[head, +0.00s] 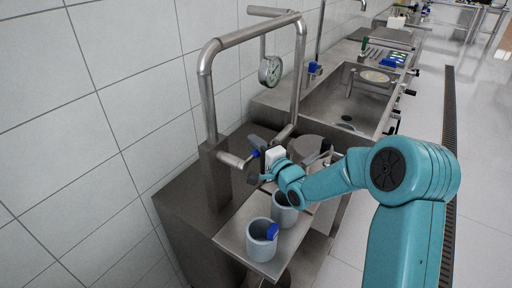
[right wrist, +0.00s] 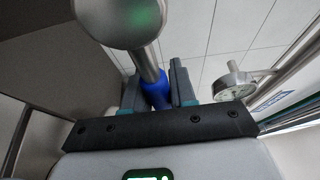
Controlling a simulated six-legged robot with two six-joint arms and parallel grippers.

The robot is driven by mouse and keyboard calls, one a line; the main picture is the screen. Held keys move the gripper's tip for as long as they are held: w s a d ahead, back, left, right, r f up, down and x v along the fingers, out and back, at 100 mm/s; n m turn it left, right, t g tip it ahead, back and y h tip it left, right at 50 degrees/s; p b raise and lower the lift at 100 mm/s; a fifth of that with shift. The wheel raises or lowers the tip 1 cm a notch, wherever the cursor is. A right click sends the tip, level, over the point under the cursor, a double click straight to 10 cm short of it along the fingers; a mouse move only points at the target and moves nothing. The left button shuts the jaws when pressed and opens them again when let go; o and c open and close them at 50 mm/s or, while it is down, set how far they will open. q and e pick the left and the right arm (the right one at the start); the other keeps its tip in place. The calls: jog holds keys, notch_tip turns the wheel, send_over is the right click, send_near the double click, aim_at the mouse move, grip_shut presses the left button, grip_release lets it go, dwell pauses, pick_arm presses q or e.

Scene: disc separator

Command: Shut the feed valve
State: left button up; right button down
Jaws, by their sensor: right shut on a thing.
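The feed valve's blue handle grip (head: 256,153) is on the steel pipework at the near end of the bench. My right gripper (head: 261,158) reaches it from the right and is shut on it. In the right wrist view, the blue grip (right wrist: 156,92) on a metal rod lies between the two fingers (right wrist: 157,88). A rounded metal end (right wrist: 122,18) with a green reflection shows above the fingers. In the head view my gripper partly hides the valve body. My left gripper is not in view.
A round pressure gauge (head: 270,71) hangs beside the pipe frame (head: 240,36). Grey cups stand on the tray below my gripper, the nearer one (head: 259,246) with a blue part on its rim. A steel sink (head: 338,105) lies beyond. The floor to the right is clear.

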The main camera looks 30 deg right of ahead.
jog(key=shift+s+a+r+n+t+y+b, duration=0.5)
jog(key=shift+a+r+n+y+b, duration=0.9)
jog(key=shift+n+b, duration=2.3)
jog(key=shift+s+a+r+n+t+y+b, duration=0.45)
jog(key=shift+a+r+n+y+b, duration=1)
jog(key=shift+n+b, duration=2.25)
jog(key=shift+s+a+r+n+t+y+b, duration=0.5)
jog(key=shift+a+r+n+y+b, duration=0.9)
jog(key=shift+n+b, duration=2.3)
jog(key=shift+s+d+f, duration=0.1)
jog(key=shift+s+f, duration=0.05)
jog(key=shift+f, duration=0.1)
jog(key=c, duration=1.1)
grip_release()
jog(key=shift+o, duration=0.5)
jog(key=shift+r, duration=0.15)
jog(key=shift+s+d, duration=0.1)
jog(key=shift+s, duration=0.05)
jog(key=v, duration=1.6)
jog(key=shift+b, duration=0.4)
